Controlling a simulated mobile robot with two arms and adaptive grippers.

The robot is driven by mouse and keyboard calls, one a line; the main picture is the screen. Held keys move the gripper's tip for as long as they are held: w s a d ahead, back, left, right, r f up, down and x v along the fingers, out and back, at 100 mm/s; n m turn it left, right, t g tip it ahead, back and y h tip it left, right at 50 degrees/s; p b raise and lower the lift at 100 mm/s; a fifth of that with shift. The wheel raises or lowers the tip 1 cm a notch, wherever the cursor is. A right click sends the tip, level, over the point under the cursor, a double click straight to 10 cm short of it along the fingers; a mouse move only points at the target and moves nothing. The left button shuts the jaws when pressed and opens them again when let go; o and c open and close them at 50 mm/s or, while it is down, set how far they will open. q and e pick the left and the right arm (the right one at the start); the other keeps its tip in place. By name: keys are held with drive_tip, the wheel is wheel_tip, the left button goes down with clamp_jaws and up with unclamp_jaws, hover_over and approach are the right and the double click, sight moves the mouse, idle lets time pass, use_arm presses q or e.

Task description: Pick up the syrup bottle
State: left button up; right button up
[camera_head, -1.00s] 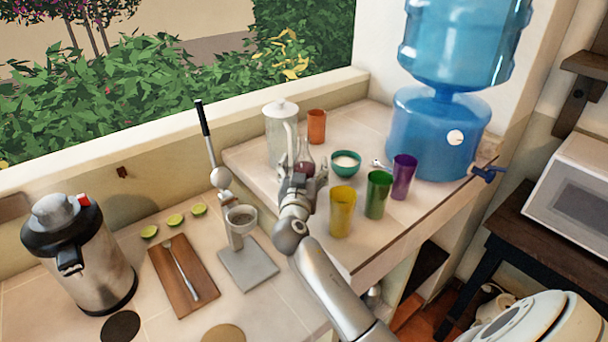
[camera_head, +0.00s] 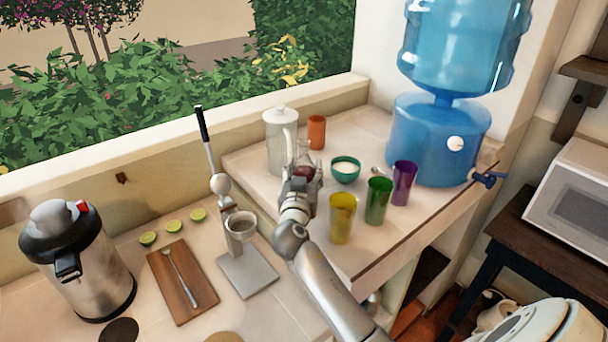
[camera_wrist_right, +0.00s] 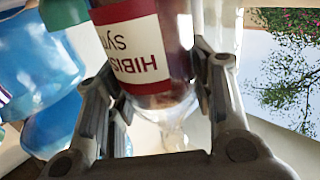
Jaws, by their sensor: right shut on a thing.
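The syrup bottle (camera_head: 304,163) is clear glass with dark red syrup, on the raised counter beside the white pitcher; my gripper partly hides it. In the right wrist view the bottle (camera_wrist_right: 140,50) shows a red and white label reading "HIBIS… SY…". My right gripper (camera_head: 300,184) is at the near side of the bottle in the head view. In the wrist view the right gripper (camera_wrist_right: 157,85) has one finger on each side of the bottle and is shut on it. I cannot tell whether the bottle's base touches the counter. My left gripper is not in view.
A white pitcher (camera_head: 278,140), orange cup (camera_head: 317,131), green bowl (camera_head: 346,178), and yellow (camera_head: 341,218), green (camera_head: 377,202) and purple (camera_head: 403,184) cups stand close around the bottle. A blue water dispenser (camera_head: 435,140) is at right. A lever press (camera_head: 247,272) stands left.

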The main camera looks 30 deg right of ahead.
sight(304, 141)
drive_tip(key=shift+r+b, duration=0.8)
drive_tip(key=shift+r, duration=4)
